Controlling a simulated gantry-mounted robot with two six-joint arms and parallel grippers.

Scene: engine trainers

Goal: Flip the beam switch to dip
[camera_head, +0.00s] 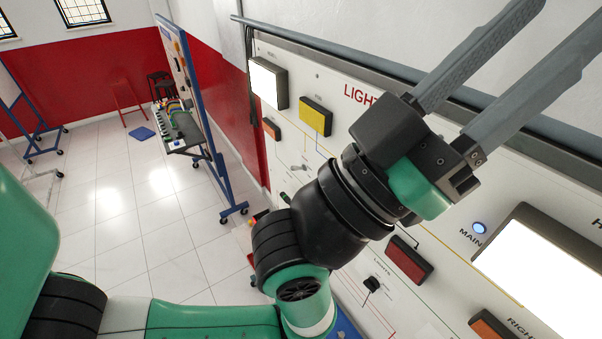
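The white light-trainer board (345,130) runs along the right side of the view, lettered "LIGHT..." at its top. A round blue lamp (479,228) beside the label "MAIN" looks lit. I cannot identify the beam switch for certain. A small black switch (372,284) sits under a "LIGHTS" label, and a small grey lever (300,168) shows left of my wrist. My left gripper (560,28) is in front of the board, pointing to the upper right, its two long grey fingers wide apart with nothing between them. My arm hides the middle of the board. My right gripper is not in view.
The board carries bright white lamps (268,82), a yellow lamp (316,117), a dark red lamp (409,260) and orange lamps (486,325). A grey rail (330,47) runs along its top. Another blue-framed stand (190,100) with a shelf is behind; tiled floor (125,210) is open at left.

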